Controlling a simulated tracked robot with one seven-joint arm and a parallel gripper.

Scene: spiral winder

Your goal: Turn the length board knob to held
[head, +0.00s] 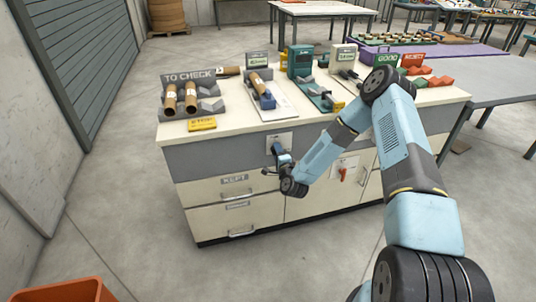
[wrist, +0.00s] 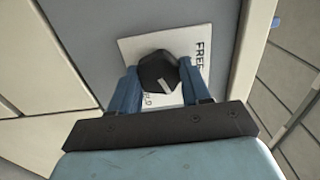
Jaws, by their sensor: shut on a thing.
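The length board knob (wrist: 158,68) is black and faceted with a pale pointer mark. In the wrist view it sits on a white plate (wrist: 133,47) with FREE printed at its right and a partly hidden word ending in "LD" at its bottom. The pale mark lies at the lower right of the knob's face, between the two words. My gripper (wrist: 160,83) has its blue fingers on both sides of the knob and is shut on it. In the head view my gripper (head: 279,158) is at the cabinet front, hiding the knob below the plate (head: 279,140).
A second plate with a red handle (head: 343,173) is further right on the cabinet front. Drawers (head: 236,188) lie left and below. The worktop carries a TO CHECK rack (head: 188,77), tubes and fixtures. Floor is clear at left; an orange bin (head: 65,291) stands at lower left.

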